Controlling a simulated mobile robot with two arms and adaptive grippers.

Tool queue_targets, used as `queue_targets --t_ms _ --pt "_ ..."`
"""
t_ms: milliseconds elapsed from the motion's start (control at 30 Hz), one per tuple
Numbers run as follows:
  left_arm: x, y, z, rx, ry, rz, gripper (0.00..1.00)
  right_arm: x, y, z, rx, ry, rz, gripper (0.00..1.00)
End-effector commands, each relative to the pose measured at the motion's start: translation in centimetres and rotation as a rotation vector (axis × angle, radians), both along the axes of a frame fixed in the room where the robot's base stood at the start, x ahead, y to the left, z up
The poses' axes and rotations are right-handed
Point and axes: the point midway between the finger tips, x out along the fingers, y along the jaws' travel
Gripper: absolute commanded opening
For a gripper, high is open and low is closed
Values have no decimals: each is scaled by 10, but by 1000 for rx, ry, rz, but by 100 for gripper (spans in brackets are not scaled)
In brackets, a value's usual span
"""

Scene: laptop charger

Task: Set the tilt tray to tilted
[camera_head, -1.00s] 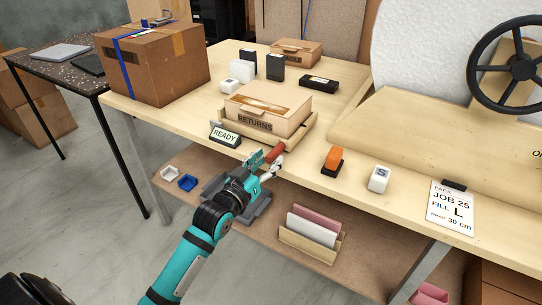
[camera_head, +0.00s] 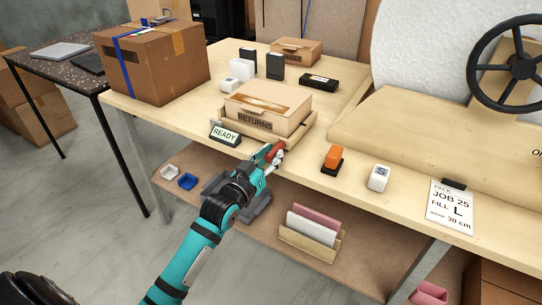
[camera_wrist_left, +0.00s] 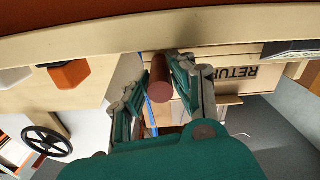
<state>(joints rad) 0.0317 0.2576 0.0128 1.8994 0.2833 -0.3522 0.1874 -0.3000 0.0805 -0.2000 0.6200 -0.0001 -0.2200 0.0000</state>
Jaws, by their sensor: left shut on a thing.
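The tilt tray (camera_head: 303,128) is a light wooden tray on the workbench, with a cardboard box marked RETURNS (camera_head: 268,108) resting in it. A red-brown handle (camera_head: 275,149) sticks out at the tray's front. My left gripper (camera_head: 270,157) is at the bench's front edge, shut on the handle. In the left wrist view the round handle (camera_wrist_left: 160,82) lies between the two fingers (camera_wrist_left: 164,80). A READY sign (camera_head: 225,134) stands just left of the gripper. My right gripper is not in view.
An orange-and-black item (camera_head: 333,159) and a white block marked S (camera_head: 379,178) stand right of the tray. A taped carton (camera_head: 152,62) is at the back left. A lower shelf (camera_head: 330,262) holds a rack of rolls or sheets (camera_head: 310,238). Bench space before the RETURNS box is narrow.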

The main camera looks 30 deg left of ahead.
Motion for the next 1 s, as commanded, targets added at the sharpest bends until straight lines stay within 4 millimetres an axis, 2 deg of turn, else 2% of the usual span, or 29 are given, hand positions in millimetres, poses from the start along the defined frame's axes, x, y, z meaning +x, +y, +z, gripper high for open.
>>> queue_targets --t_ms 667,1000 --pt "0 1 12 -36 -3 1 0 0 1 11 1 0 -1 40" --pt "1 4 34 -100 -6 3 0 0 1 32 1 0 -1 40"
